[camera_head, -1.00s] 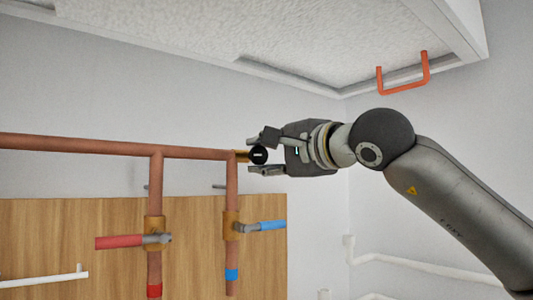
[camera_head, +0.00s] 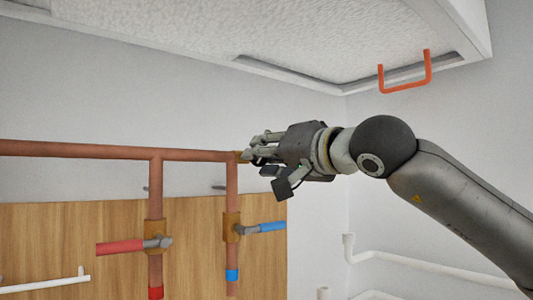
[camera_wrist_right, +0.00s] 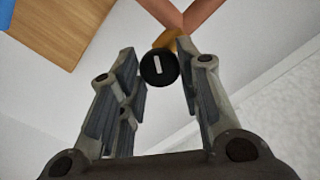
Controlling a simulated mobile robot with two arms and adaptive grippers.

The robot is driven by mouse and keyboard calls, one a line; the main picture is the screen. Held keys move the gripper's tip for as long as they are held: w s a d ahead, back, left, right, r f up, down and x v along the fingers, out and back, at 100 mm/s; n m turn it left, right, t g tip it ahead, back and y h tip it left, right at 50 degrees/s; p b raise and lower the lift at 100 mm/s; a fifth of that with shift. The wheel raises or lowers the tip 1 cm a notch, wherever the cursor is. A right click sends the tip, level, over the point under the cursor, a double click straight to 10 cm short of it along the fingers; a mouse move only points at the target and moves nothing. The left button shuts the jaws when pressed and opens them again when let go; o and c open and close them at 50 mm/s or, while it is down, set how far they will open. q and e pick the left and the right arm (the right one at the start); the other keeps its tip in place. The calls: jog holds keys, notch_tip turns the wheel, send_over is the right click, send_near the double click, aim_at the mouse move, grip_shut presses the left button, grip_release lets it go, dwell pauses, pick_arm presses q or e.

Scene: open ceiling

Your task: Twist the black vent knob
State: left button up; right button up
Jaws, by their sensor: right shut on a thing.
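The black vent knob (camera_wrist_right: 159,68) is round with a white bar mark on its face. It sits on a brass fitting (camera_wrist_right: 170,40) at the end of the horizontal copper pipe. In the wrist view it lies between the fingers of my right gripper (camera_wrist_right: 167,66), and the bar runs nearly up and down. In the head view my right gripper (camera_head: 260,156) is at the pipe's right end, shut on the knob, and its fingers hide most of it. My left gripper is not in view.
A copper pipe (camera_head: 80,150) runs along the wall, with two vertical branches. One branch has a red lever valve (camera_head: 122,246), the other a blue one (camera_head: 265,227), in front of a wood panel (camera_head: 60,225). An orange handle (camera_head: 407,87) hangs from the ceiling hatch.

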jog(key=shift+f+n, duration=0.25)
jog(key=shift+n, duration=0.35)
jog(key=o, duration=1)
jog(key=shift+r, duration=0.1)
jog(key=v, duration=1.2)
